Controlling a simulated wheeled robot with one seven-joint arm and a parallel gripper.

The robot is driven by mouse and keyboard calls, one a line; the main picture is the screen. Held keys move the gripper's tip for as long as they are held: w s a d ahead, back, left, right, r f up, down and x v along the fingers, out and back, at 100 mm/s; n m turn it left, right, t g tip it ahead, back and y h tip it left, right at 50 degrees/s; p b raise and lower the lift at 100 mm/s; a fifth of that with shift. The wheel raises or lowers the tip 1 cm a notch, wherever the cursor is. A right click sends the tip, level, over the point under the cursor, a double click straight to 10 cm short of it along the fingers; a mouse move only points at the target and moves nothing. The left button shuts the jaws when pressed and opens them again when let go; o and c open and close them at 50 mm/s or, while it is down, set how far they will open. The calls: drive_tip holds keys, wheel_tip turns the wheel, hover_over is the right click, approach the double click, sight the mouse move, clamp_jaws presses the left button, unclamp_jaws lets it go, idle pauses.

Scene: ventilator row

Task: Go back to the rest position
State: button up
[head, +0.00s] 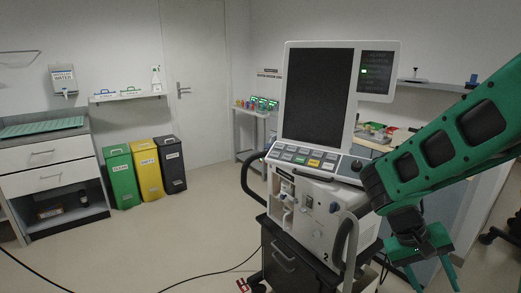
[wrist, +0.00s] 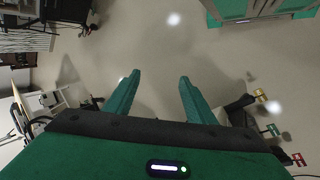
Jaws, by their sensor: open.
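My gripper (head: 433,279) hangs at the lower right of the head view, beside the right side of the ventilator (head: 318,215), pointing down. In the wrist view my gripper (wrist: 159,82) shows two green fingers set apart, with nothing between them and only floor beyond. The ventilator has a dark screen, a button panel (head: 309,159) and a smaller side display with a green light. My arm covers part of the area right of it.
Green, yellow and dark bins (head: 147,172) stand by the back wall. A drawer cabinet (head: 54,180) is at the left. A counter (head: 366,143) and small shelf table (head: 249,114) stand behind the ventilator. A black cable (head: 215,274) lies on the open floor.

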drive_tip(key=s+r+m+t+y, duration=0.1)
drive_tip(key=s+r+y, duration=0.2)
drive_tip(key=s, duration=0.4)
drive_tip(key=s+r+m+t+y, duration=0.1)
drive_tip(key=s+r+m+y, duration=0.1)
drive_tip(key=s, duration=0.5)
drive_tip(key=shift+d+r+y, duration=0.2)
drive_tip(key=shift+r+y, duration=0.25)
drive_tip(key=shift+y, duration=0.25)
drive_tip(key=shift+w+f, duration=0.25)
drive_tip(key=shift+w, duration=0.4)
